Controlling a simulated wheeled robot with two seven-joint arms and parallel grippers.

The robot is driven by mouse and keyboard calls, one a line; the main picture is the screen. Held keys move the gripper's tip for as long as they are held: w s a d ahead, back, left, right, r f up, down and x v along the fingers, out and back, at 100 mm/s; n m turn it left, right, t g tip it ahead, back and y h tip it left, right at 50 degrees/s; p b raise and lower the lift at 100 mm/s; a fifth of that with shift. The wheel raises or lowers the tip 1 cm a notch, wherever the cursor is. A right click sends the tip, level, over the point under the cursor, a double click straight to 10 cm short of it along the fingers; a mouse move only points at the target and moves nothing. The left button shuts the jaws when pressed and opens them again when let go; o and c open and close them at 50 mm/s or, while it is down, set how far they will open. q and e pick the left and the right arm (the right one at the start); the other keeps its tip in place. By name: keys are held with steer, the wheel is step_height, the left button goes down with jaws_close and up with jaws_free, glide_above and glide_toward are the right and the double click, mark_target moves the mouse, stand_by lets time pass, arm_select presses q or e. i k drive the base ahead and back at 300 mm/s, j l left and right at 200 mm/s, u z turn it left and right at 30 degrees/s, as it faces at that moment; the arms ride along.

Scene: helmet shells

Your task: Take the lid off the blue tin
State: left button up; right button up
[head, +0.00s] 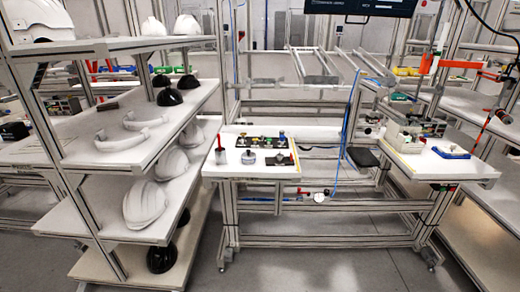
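I cannot make out a clear blue tin or its lid at this distance. A small round grey-white piece (249,157) stands near the front left of the middle workbench (225,170); it may be a tin, but its colour and any lid are too small to tell. A flat blue object (452,153) lies on the right-hand bench and looks more like a shallow tray or frame. Neither of my grippers is in view.
A shelf rack on the left holds white helmet shells (146,204) and visors (130,132). A red-topped item (220,150), a black fixture (262,142) and a dark flat plate (279,160) share the middle bench. Grey floor (310,268) is open in front.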

mark_target(249, 155)
steer(key=i+l+u, duration=0.2)
steer(key=i+l, duration=0.15)
steer(key=i, duration=0.2)
steer(key=i+l+u, duration=0.2)
steer(key=i+l, duration=0.2)
steer(key=i, duration=0.15)
